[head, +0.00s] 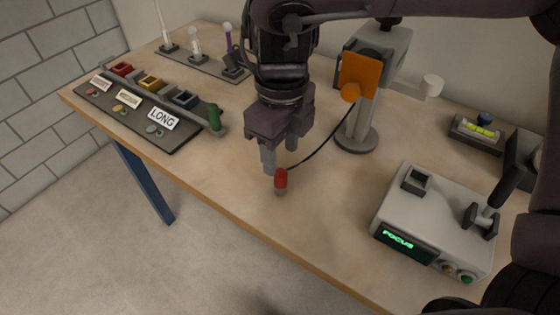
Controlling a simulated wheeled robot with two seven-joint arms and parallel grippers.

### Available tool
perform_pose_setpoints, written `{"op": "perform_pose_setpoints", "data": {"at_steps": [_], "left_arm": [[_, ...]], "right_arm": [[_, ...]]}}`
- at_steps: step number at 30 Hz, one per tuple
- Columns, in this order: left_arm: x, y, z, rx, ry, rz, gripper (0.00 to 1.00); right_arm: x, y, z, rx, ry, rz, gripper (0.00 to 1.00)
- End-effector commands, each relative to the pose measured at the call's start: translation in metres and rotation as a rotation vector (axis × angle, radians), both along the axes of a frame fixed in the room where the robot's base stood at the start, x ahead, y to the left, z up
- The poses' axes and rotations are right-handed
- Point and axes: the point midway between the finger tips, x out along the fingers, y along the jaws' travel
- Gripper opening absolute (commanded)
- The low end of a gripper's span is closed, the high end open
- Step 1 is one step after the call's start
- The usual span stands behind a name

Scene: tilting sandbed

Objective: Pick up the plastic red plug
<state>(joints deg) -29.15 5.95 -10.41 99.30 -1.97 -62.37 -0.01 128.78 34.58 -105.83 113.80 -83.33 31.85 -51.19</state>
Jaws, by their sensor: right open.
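The red plug (281,179) stands roughly upright near the front edge of the wooden table, with a grey lower end and a thin black cable leading from it toward the grey stand. My right gripper (279,160) points down just above and around the plug's top. Its two grey fingers are apart, one to the left of the plug and one behind to the right. I cannot tell whether a finger touches the plug. My left gripper is not in view.
A grey box with a green FOCUS display (404,240) sits at the right. A grey stand with an orange plate (359,76) is behind the plug. A dark labelled panel (180,142) with coloured trays lies left. The table is clear around the plug.

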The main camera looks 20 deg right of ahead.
Motion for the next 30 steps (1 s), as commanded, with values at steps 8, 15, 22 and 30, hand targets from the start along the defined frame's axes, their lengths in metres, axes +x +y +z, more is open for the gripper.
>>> {"op": "perform_pose_setpoints", "data": {"at_steps": [8, 15, 22, 30], "left_arm": [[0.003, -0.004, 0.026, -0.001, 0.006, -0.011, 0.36], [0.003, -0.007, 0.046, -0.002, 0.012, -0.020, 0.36], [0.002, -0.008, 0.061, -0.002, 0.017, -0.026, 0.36], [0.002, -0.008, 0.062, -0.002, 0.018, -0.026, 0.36]], "right_arm": [[-0.002, -0.003, -0.024, -0.012, 0.001, 0.001, 0.48], [-0.003, 0.000, -0.055, -0.013, 0.000, 0.002, 0.48], [-0.003, 0.000, -0.076, -0.010, -0.002, 0.000, 0.48], [-0.003, 0.001, -0.076, -0.010, -0.002, 0.000, 0.40]]}}
